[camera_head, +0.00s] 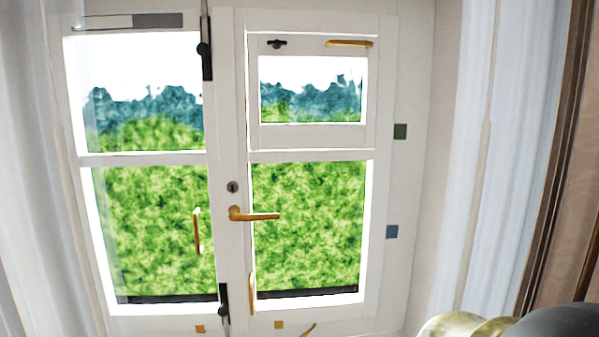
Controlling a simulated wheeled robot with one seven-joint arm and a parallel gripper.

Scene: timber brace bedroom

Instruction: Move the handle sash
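A white double window fills the middle of the head view. Its right sash (240,120) carries a brass lever handle (255,214), which lies level below a dark keyhole plate (232,187). The left sash (140,160) has an upright brass pull (197,232). A small vent sash (254,90) at the upper right has a level brass pull (349,43) and a dark catch (277,43). Another upright brass pull (252,292) sits low on the right sash. All sashes look closed. I cannot tell which one the task names. My gripper is not recognisable in view.
Pale curtains hang at the left (25,150) and right (510,130). A brown wooden post (553,190) stands at the far right. A rounded brass shape (455,325) and a dark grey one (555,322) fill the bottom right corner. Dark hinges or bolts (205,50) show between the sashes.

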